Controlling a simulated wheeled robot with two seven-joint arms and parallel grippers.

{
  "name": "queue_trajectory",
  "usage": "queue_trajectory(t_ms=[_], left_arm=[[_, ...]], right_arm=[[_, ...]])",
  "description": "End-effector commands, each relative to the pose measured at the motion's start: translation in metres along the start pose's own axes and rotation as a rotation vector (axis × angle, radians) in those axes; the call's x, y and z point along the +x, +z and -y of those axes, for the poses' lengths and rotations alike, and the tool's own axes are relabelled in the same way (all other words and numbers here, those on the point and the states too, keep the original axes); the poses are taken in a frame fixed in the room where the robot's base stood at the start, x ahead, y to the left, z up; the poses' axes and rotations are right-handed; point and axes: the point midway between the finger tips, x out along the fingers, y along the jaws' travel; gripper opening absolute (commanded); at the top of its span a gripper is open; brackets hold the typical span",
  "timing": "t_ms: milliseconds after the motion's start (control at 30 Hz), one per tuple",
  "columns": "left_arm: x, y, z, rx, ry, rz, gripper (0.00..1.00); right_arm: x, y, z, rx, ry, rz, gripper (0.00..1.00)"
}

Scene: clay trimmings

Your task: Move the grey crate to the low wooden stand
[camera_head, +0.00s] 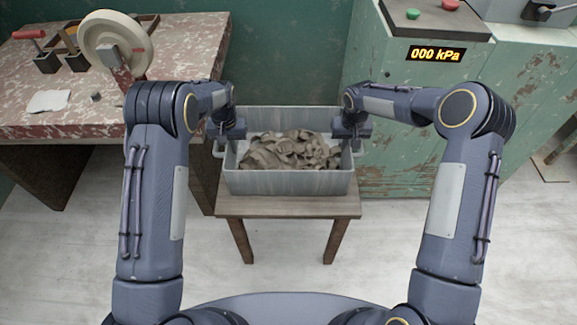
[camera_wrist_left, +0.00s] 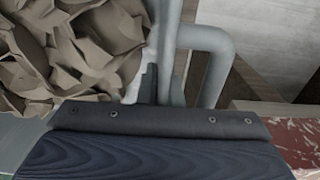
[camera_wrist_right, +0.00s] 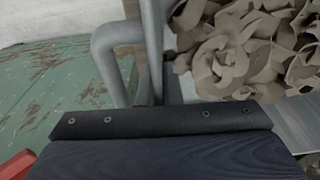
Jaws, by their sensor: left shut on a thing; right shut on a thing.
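The grey crate (camera_head: 290,183), filled with brown clay trimmings (camera_head: 290,150), is at the low wooden stand (camera_head: 288,205), over its top. I cannot tell whether its base touches the top. My left gripper (camera_head: 222,142) is shut on the crate's left side by its handle, and that handle (camera_wrist_left: 215,65) shows in the left wrist view. My right gripper (camera_head: 355,142) is shut on the crate's right side by its handle, and that handle (camera_wrist_right: 110,65) shows in the right wrist view. The fingertips are mostly hidden.
A red-stained table (camera_head: 60,115) with a pale wheel (camera_head: 117,45) and tools stands at the left. A worn green cabinet (camera_head: 400,80) with a pressure display (camera_head: 436,54) stands close at the right. The floor (camera_head: 290,270) before the stand is clear.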

Motion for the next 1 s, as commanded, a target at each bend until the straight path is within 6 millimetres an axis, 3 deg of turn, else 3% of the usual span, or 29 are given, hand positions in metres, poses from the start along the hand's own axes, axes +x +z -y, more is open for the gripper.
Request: queue_trajectory(t_ms=[33, 200, 533, 1000], left_arm=[[0.005, -0.001, 0.0, 0.0, 0.0, -0.004, 0.0], [0.003, 0.0, 0.0, 0.0, 0.0, 0.0, 0.26], [-0.004, -0.001, 0.0, 0.0, 0.0, -0.002, 0.27], [-0.094, -0.001, 0.0, 0.0, 0.002, -0.004, 0.27]], right_arm=[[0.005, 0.0, 0.0, 0.0, 0.0, -0.003, 0.0], [0.003, 0.0, 0.0, 0.0, 0.0, 0.0, 0.26], [0.003, 0.0, 0.0, 0.0, 0.0, 0.0, 0.27], [0.003, 0.0, 0.0, 0.0, 0.0, 0.0, 0.27]])
